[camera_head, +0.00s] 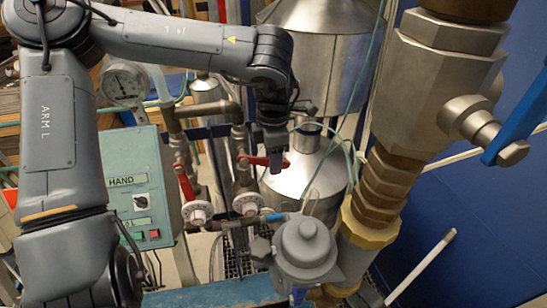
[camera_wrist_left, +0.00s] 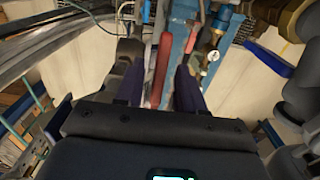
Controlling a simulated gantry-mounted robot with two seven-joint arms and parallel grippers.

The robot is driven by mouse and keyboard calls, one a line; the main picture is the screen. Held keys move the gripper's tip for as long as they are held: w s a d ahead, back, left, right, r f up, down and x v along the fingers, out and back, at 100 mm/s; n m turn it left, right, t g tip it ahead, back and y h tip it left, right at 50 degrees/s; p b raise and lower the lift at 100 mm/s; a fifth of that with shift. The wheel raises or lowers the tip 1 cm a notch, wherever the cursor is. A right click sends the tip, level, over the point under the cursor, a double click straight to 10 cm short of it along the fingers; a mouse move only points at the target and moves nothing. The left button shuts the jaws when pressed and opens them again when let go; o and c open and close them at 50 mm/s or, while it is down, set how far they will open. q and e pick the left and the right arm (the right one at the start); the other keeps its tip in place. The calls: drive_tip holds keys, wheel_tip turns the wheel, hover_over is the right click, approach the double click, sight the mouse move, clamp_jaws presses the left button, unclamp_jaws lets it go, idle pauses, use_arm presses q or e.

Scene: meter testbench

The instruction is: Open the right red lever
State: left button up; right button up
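The right red lever (camera_head: 255,160) sits on a vertical pipe and sticks out roughly sideways to the right. The left red lever (camera_head: 186,183) slants downward on the pipe to its left. My left gripper (camera_head: 277,158) points down at the free end of the right lever and hides part of it. In the left wrist view, a red lever (camera_wrist_left: 162,62) lies between the two spread fingers of the left gripper (camera_wrist_left: 159,88). Small gaps seem to show beside it, but contact is hard to tell. My right gripper is not in view.
Two white-and-red round fittings (camera_head: 197,212) sit below the levers. A green control box (camera_head: 140,190) stands at left, a grey meter (camera_head: 305,250) at lower middle. A large brass-and-steel valve with a blue handle (camera_head: 520,118) fills the right. Steel tanks stand behind.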

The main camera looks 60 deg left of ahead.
use_arm(q)
drive_tip(key=shift+f, duration=0.25)
clamp_jaws()
idle(0.3)
